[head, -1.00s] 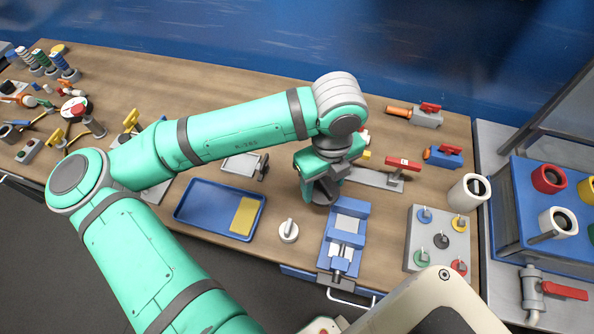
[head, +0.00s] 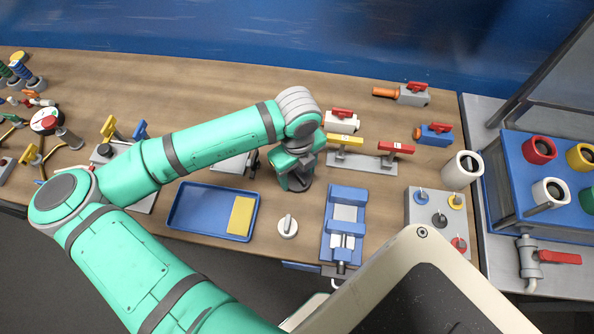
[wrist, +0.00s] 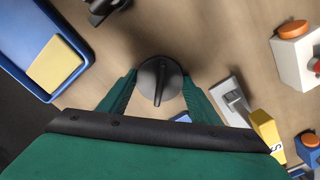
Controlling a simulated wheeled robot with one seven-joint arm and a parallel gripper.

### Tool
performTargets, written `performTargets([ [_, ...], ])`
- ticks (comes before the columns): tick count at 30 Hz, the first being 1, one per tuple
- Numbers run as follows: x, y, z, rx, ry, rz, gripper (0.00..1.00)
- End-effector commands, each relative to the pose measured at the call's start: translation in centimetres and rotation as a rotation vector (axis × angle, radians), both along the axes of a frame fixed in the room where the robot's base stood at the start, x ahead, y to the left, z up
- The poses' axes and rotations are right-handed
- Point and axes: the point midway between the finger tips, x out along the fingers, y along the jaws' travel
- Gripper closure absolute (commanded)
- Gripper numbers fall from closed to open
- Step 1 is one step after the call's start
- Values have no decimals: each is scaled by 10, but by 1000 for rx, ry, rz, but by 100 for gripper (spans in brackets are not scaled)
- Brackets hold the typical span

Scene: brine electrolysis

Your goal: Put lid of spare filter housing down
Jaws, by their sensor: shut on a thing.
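My gripper (head: 297,180) points down over the middle of the bench, between the blue tray and the grey rail with two handles. In the wrist view its fingers (wrist: 160,95) are closed around a dark round lid (wrist: 160,72) with a raised ridge across its top. In the head view the lid is mostly hidden by the gripper. Bare wood shows around the lid in the wrist view. I cannot tell whether the lid touches the bench. A pale round piece with a ridged knob (head: 288,227) sits in front; I cannot tell whether it belongs to the filter housing.
The blue tray (head: 180,221) with a yellow block (head: 241,215) is to the left. A blue vise (head: 343,222) stands front right. The handled rail (head: 362,162) is close on the right. A white cup (head: 462,170) and grey panel (head: 412,212) are farther right.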

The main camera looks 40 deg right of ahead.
Motion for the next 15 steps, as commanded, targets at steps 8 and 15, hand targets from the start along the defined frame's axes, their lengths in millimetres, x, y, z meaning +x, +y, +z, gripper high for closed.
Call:
performTargets([
  [8,0,1,-1,0,0,2,74],
  [15,0,1,-3,0,0,2,24],
])
